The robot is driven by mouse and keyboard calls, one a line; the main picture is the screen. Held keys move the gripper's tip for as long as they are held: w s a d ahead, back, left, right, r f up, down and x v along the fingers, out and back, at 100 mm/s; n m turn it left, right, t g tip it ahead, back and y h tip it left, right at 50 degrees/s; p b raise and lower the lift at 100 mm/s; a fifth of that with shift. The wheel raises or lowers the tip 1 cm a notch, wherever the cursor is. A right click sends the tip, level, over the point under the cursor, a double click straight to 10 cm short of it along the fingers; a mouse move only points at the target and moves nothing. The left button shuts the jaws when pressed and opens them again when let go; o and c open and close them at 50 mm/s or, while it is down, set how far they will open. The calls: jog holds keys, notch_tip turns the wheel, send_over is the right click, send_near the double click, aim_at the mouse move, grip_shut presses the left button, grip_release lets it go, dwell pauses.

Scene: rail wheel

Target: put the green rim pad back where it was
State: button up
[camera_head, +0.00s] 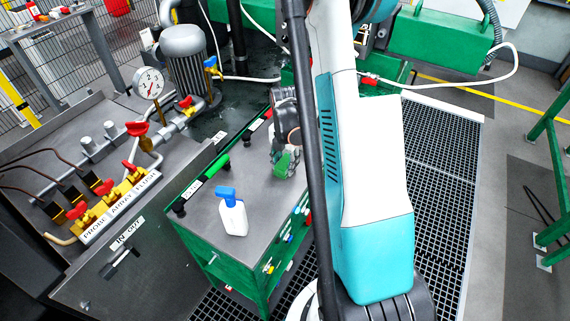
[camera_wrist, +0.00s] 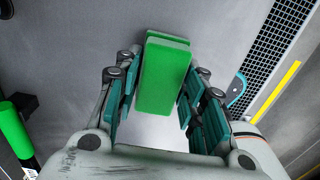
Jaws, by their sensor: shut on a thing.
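The green rim pad (camera_wrist: 162,85) is a bright green block between my gripper's fingers in the wrist view. My gripper (camera_wrist: 160,98) is shut on it, with teal finger pads on its left and right sides. In the head view my gripper (camera_head: 286,164) points down over the grey top of the green cart (camera_head: 262,197). The pad is hard to tell apart from the fingers there. I cannot tell whether the pad touches the cart top or hangs above it.
A white bottle with a blue cap (camera_head: 232,215) stands on the cart's near part. A green cylinder (camera_head: 216,167) lies along the cart's left edge, beside the "PROBE ARRAY FLUSH" bench (camera_head: 122,208) with a gauge and red valves. Floor grating (camera_head: 440,185) lies to the right.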

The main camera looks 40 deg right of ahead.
aim_at(284, 161)
jog(key=o, duration=0.9)
notch_tip(284, 161, up, 12)
jog(key=p, duration=0.4)
jog(key=shift+r, duration=0.1)
jog(key=shift+a, duration=0.1)
